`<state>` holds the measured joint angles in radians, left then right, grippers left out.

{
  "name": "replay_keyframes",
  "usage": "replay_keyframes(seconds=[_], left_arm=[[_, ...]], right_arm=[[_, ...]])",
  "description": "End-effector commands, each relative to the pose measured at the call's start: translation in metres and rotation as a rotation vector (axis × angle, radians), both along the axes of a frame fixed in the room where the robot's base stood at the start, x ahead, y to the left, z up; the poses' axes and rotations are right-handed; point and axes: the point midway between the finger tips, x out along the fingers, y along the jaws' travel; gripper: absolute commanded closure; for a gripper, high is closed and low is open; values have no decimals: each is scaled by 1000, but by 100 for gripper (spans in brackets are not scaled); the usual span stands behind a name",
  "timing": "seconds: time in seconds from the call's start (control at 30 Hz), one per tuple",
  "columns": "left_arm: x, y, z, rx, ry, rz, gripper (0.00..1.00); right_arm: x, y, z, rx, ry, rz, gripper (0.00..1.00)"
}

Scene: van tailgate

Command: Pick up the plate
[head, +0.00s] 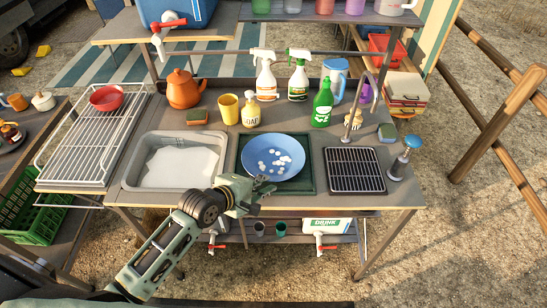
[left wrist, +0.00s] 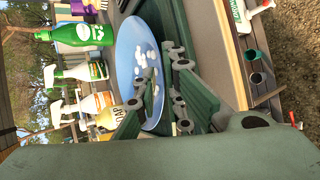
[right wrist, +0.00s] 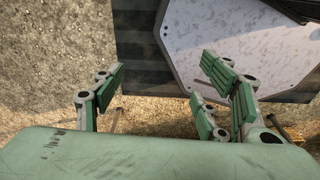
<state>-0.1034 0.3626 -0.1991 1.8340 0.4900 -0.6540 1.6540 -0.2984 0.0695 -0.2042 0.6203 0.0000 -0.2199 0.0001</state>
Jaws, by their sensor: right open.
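The blue plate (head: 259,146) has several white bits of foam or food on it and lies on a dark green square board or tray (head: 308,185) at the middle of the counter. It also shows in the left wrist view (left wrist: 125,55). My left gripper (head: 266,186) is at the plate's near rim; its fingers (left wrist: 165,95) are fairly close together, with the rim seemingly between them. Whether they press on it is not clear. My right gripper (right wrist: 165,100) is open and empty, away from the counter, and does not show in the head view.
Left of the board is a sink basin (head: 133,170) with whitish content; right of it is a dark drain grid (head: 355,170). Behind stand a yellow cup (head: 229,108), a soap bottle (head: 251,110) and a green bottle (head: 322,103). A wire rack (head: 75,160) is at the left.

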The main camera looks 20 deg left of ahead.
Motion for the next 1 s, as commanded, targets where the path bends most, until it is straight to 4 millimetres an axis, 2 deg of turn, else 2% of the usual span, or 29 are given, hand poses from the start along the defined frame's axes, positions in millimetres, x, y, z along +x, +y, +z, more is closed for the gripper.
replay_keyframes(seconds=[0.1, 0.23, 0.47, 0.6, 1.0], left_arm=[[13, -4, -8, 1, 0, 0, 91], [19, -7, -13, 3, -1, 1, 91], [20, -8, -14, 3, -1, 1, 91], [20, -8, -14, 3, -1, 1, 100], [20, -8, -13, 2, -4, 0, 100]], right_arm=[[-1, -1, 4, -1, 2, 1, 33], [-2, -4, 4, -5, 2, 2, 33], [-1, -11, 4, -13, 2, -1, 33], [-1, -13, 4, -16, 2, -2, 33], [-2, -13, 4, -16, 2, -1, 33]])
